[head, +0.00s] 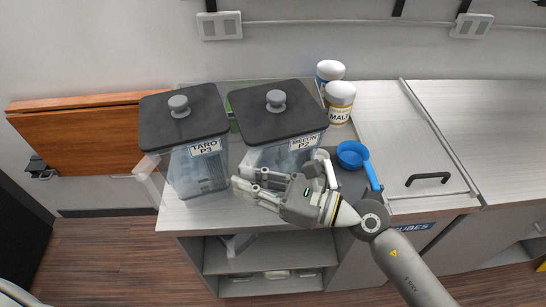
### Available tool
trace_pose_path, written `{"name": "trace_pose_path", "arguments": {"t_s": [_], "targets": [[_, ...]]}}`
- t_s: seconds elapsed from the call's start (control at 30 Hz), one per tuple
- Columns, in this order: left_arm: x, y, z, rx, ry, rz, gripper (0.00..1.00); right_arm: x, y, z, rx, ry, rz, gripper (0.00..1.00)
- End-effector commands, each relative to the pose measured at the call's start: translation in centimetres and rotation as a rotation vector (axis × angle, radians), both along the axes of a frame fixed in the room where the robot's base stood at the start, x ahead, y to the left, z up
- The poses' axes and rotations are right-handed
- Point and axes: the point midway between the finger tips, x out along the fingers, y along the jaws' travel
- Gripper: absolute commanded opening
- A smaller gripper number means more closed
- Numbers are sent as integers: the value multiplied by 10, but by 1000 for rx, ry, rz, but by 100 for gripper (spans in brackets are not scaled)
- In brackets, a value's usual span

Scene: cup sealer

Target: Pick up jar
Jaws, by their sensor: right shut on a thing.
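The melon jar (270,158) is a clear square container with a dark lid and round grey knob, labelled "MELON P2". It stands near the front edge of the counter. The taro jar (197,170), of the same kind, stands to its left. My right gripper (247,184) reaches in from the right across the lower front of the melon jar. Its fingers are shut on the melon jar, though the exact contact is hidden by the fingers. My left gripper is not in view.
A blue scoop (352,154) lies on a dark mat right of the melon jar. Two white-capped jars, one labelled "MALT" (340,104), stand behind. A lidded counter section with a black handle (428,179) lies to the right. Open shelves (262,262) are below.

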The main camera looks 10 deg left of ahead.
Motion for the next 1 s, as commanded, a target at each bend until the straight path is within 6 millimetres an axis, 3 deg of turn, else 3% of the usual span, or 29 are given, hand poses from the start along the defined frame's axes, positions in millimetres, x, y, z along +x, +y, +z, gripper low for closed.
{"name": "trace_pose_path", "arguments": {"t_s": [0.37,1.0], "targets": [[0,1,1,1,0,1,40,1,0,14,8,-15,-2,0],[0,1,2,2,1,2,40,0,0,98,11,-19,-1,0]]}}
